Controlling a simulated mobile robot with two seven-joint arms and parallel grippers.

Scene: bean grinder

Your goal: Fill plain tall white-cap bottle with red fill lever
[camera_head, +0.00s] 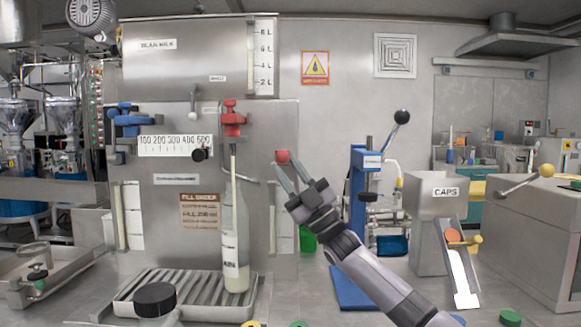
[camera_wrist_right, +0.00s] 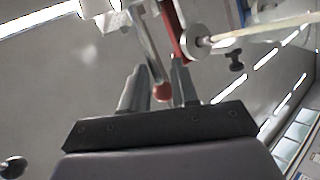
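A tall clear bottle (camera_head: 243,225) stands upright on the slatted drip tray under the red-topped filler valve (camera_head: 232,120). Pale liquid shows in its lower part, and a thin nozzle runs down into its neck. In the right wrist view the ball (camera_wrist_right: 161,91) lies between the two fingers (camera_wrist_right: 162,75), with gaps visible; I cannot tell if either touches. My left gripper is not in view.
A black round-topped object (camera_head: 155,300) is at the front of the drip tray (camera_head: 125,305). A blue capping press (camera_head: 358,215) and a caps dispenser (camera_head: 440,200) stand to the right. Loose caps, including a green one (camera_head: 510,318), lie at the front edge.

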